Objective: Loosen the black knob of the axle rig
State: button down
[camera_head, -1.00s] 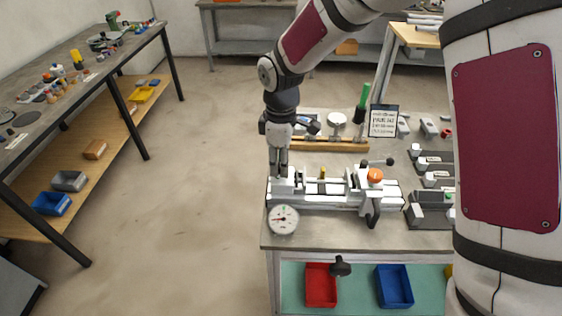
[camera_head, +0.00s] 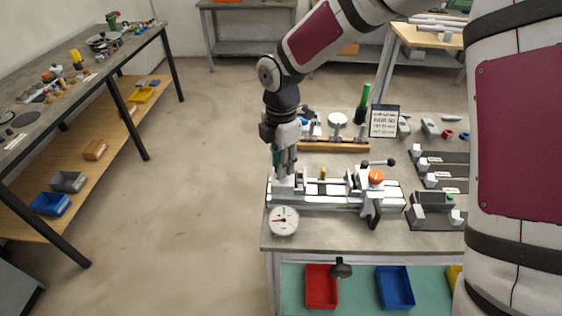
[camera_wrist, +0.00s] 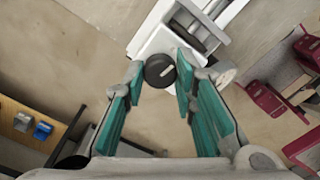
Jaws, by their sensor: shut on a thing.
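The axle rig (camera_head: 330,203) is a long white fixture lying along the front of the grey workbench. Its black knob (camera_wrist: 160,70) is a round disc with a pale mark line, on the rig's white end block (camera_wrist: 160,40). My gripper (camera_head: 283,177) points down at the rig's left end. In the wrist view its green-padded fingers (camera_wrist: 159,75) stand on either side of the knob, with their tips closed on it. In the head view the knob is hidden behind the fingers.
A white dial gauge (camera_head: 284,221) stands at the rig's front left. An orange knob (camera_head: 376,176) and a black lever (camera_head: 374,205) are at its right end. A sign (camera_head: 384,121) stands behind. Red (camera_head: 321,288) and blue (camera_head: 395,288) bins sit below. Floor left of the bench is clear.

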jog(key=shift+n, duration=0.3)
jog(key=c, duration=1.3)
grip_release()
jog(key=shift+r, duration=0.1)
notch_tip(320, 180, up, 12)
